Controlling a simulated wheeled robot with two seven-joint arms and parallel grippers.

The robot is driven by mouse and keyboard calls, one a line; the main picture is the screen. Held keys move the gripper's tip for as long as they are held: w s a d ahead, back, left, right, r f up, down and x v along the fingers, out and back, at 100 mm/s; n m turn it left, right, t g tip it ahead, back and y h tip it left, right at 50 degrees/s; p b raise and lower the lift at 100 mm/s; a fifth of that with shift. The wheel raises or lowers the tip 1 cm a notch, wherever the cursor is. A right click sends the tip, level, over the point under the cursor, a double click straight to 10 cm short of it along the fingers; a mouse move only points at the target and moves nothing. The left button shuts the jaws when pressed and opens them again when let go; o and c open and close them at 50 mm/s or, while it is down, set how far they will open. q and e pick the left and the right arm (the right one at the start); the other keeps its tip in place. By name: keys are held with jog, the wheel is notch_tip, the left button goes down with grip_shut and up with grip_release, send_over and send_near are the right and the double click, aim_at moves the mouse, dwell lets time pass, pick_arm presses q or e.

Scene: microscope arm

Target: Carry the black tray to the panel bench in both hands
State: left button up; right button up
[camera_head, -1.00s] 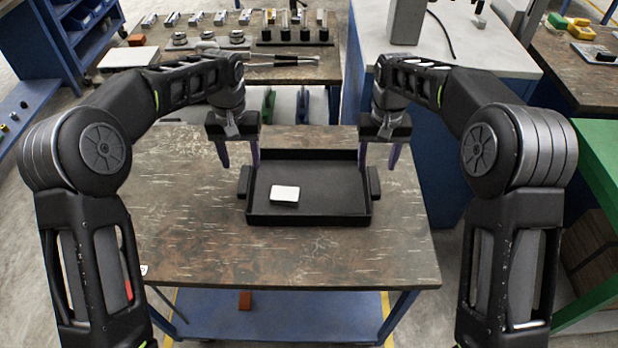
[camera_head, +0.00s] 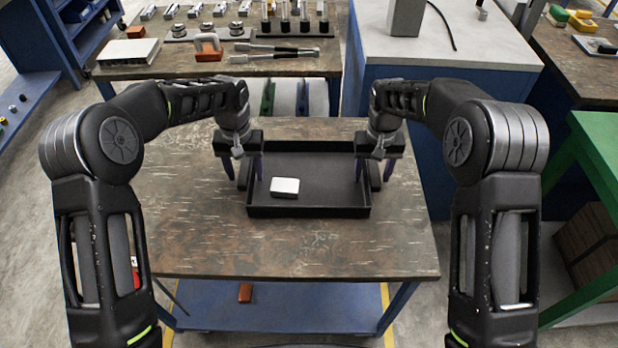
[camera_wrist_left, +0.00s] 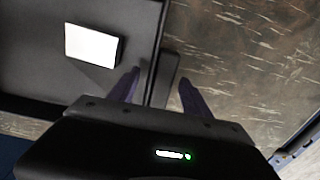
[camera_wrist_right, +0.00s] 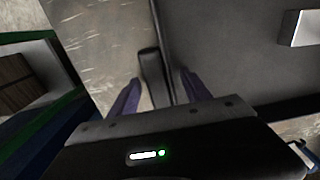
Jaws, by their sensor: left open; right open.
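The black tray (camera_head: 320,180) lies flat on the brown worktable (camera_head: 200,225), with a white block (camera_head: 285,187) inside it. My left gripper (camera_head: 249,172) is open at the tray's left side; in the left wrist view its fingers (camera_wrist_left: 157,88) stand either side of the tray's wall and side handle (camera_wrist_left: 172,78). My right gripper (camera_head: 373,170) is open at the right side; in the right wrist view its fingers (camera_wrist_right: 160,92) straddle the wall and handle (camera_wrist_right: 152,75). Whether any finger touches the tray cannot be told.
A bench behind (camera_head: 130,70) holds metal parts, a vial rack and tools. A grey-topped blue cabinet (camera_head: 460,50) stands behind right, a green-framed bench (camera_head: 600,150) at right. The worktable's front is clear, and an orange block (camera_head: 245,292) is on its lower shelf.

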pick_arm(q)
grip_shut()
pick_arm(e)
grip_shut()
dwell(0.8)
